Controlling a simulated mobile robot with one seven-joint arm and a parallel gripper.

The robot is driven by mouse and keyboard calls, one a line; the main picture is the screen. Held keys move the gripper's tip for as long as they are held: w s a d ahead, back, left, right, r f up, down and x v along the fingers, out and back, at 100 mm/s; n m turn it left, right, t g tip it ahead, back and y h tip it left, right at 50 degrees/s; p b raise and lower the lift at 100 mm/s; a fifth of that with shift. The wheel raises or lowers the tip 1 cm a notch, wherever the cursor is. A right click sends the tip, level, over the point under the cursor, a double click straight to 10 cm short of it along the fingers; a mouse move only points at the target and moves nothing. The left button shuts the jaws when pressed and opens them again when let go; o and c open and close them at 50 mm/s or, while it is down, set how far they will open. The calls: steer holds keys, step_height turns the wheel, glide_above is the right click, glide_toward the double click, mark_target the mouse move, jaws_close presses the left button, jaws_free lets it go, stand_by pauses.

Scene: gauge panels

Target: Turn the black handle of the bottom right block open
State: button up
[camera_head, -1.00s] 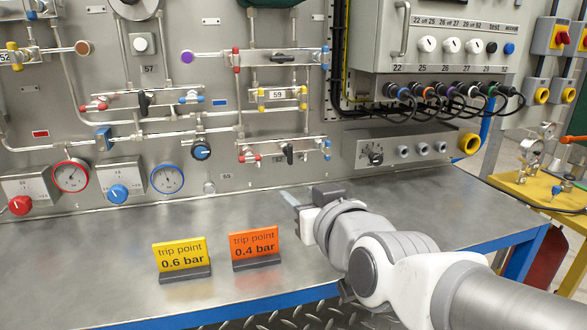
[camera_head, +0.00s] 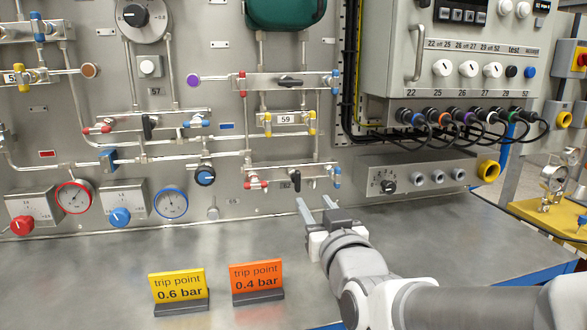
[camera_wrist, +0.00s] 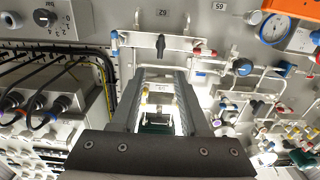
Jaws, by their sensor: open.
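The bottom right block (camera_head: 265,178) is a grey metal bar on the panel, with red fittings on its left and blue ones on its right. Its black handle (camera_head: 297,184) points downward, across the bar. My gripper (camera_head: 315,203) is open and empty, just below and right of the handle, its fingers toward the panel. In the wrist view, which looks upside down, the block (camera_wrist: 185,43) and its black handle (camera_wrist: 160,45) appear beyond the fingertips of my gripper (camera_wrist: 160,75). The handle is apart from the fingers. A label reading 62 is beside it.
A grey switch box (camera_head: 410,178) sticks out right of the block, under a cabinet (camera_head: 455,85) with hanging cables. A yellow sign (camera_head: 178,286) and an orange sign (camera_head: 257,275) stand on the metal bench (camera_head: 90,265). The bench between signs and panel is clear.

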steer(key=p, duration=0.7)
glide_toward(299, 180)
steer(key=shift+w, duration=1)
steer(key=w, duration=0.3)
steer(key=w+a, duration=0.1)
steer(key=w, duration=0.1)
steer(key=w+a, duration=0.1)
steer(key=w, duration=0.2)
steer(key=shift+w+b, duration=0.3)
steer(key=shift+b, duration=0.05)
jaws_close()
